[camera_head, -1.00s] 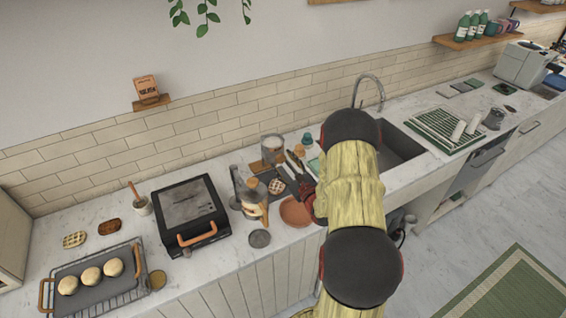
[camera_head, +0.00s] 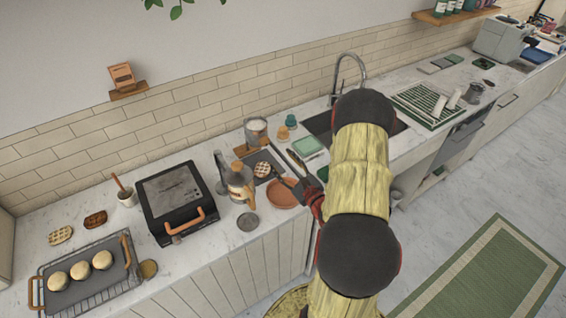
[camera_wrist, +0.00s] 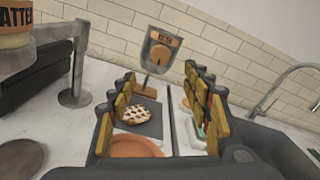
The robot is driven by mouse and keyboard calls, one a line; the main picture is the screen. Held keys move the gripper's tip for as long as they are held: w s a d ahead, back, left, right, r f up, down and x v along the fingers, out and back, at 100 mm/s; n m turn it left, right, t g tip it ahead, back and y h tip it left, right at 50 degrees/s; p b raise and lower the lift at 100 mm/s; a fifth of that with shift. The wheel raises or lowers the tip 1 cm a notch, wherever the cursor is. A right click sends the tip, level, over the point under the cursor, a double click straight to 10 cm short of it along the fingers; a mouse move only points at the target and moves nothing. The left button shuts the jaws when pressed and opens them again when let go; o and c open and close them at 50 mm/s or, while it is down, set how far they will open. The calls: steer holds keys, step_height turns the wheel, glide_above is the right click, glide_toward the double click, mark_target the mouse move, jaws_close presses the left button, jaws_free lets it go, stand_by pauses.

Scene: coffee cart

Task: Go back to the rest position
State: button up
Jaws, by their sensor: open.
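My gripper (camera_wrist: 165,110) is open and empty in the wrist view, its two yellow-and-black fingers spread apart. Between and beyond them are a waffle-like pastry (camera_wrist: 138,112) on a dark board (camera_wrist: 150,129) and a terracotta plate (camera_wrist: 130,147). In the head view my gripper (camera_head: 297,180) reaches over the counter just right of the terracotta plate (camera_head: 282,194). My arm hides part of the sink and the counter's front edge there.
A kettle-like pot (camera_head: 241,184) and a black press (camera_head: 178,203) stand left of my gripper. A tray of buns (camera_head: 88,290) lies farther left. The sink faucet (camera_head: 337,72) rises behind my arm. A jar (camera_head: 256,132) stands at the back. The floor at right is open, with a green mat (camera_head: 490,278).

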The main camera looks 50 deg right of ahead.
stand_by(0.3)
steer(key=w+a+r+n+g, duration=0.45)
steer(key=w+r+n, duration=0.4)
steer(key=n, duration=0.35)
steer(key=s+a+r+n+g, duration=0.1)
steer(key=a+r+n, duration=0.2)
steer(key=s+a+r+n+g, duration=0.1)
steer(key=s+a+r+n, duration=0.1)
steer(key=a+r, duration=0.1)
steer(key=s+a+r+n+g, duration=0.1)
steer(key=a+r+n, duration=0.2)
steer(key=a, duration=0.1)
steer(key=shift+s+a+r+n, duration=0.1)
steer(key=shift+s+a+n, duration=0.2)
steer(key=shift+s+a, duration=0.1)
steer(key=s+a+r+n+g+y, duration=0.2)
steer(key=s+a+r+n, duration=0.1)
steer(key=s+a+n, duration=0.55)
steer(key=s+a+r+n+g+y, duration=0.25)
steer(key=s+a+n, duration=0.25)
steer(key=s+a, duration=0.65)
step_height(320, 180, down, 12)
steer(key=s+d+b, duration=0.1)
steer(key=b, duration=1)
steer(key=shift+s+d, duration=0.25)
